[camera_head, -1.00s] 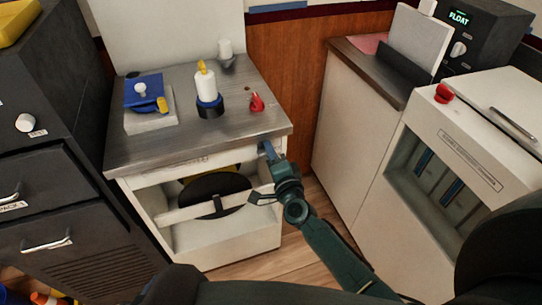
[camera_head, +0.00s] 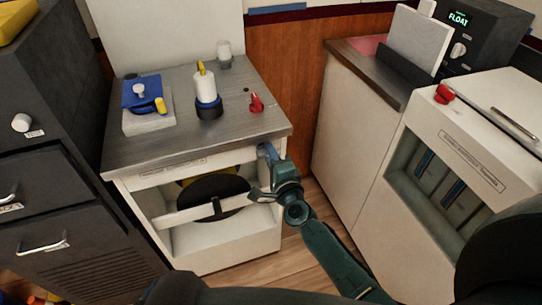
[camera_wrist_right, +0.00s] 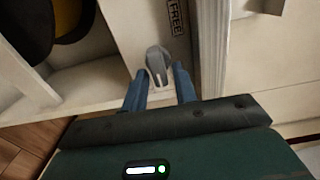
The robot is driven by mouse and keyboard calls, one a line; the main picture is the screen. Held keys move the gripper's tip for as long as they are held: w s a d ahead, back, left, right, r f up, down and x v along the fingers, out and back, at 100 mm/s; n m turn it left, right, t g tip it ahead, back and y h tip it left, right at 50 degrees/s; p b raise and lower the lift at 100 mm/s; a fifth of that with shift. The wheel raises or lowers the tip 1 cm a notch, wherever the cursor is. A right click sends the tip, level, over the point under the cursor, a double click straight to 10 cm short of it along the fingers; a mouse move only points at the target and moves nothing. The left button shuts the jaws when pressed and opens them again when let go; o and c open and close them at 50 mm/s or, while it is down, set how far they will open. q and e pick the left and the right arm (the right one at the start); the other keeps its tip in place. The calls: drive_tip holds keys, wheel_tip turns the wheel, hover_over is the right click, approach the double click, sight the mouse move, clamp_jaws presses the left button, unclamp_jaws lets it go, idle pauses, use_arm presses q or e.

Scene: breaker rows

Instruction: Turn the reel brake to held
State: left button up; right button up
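The reel brake shows in the right wrist view as a grey knob (camera_wrist_right: 158,62) with a pale line on it, on the white cabinet front below a label reading FREE (camera_wrist_right: 176,16). My right gripper (camera_wrist_right: 159,78) is open, one blue fingertip on either side of the knob's lower part, with small gaps visible. In the head view the right gripper (camera_head: 262,174) is at the cabinet's front right, and it hides the knob there. The black reel (camera_head: 213,190) sits in the open bay behind a pale bar (camera_head: 190,213). My left gripper is not in view.
The cabinet's countertop (camera_head: 180,143) carries a blue-topped block (camera_head: 142,92), a white bottle-like item (camera_head: 207,88), a red knob (camera_head: 256,103) and a small white cup (camera_head: 224,50). Dark drawers (camera_head: 60,205) stand left, a white machine (camera_head: 440,125) right. Wooden floor shows between.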

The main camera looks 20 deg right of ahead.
drive_tip(key=shift+o, duration=0.8)
drive_tip(key=s, duration=1.3)
drive_tip(key=shift+d, duration=0.2)
drive_tip(key=shift+s+f, duration=0.1)
drive_tip(key=shift+s, duration=0.05)
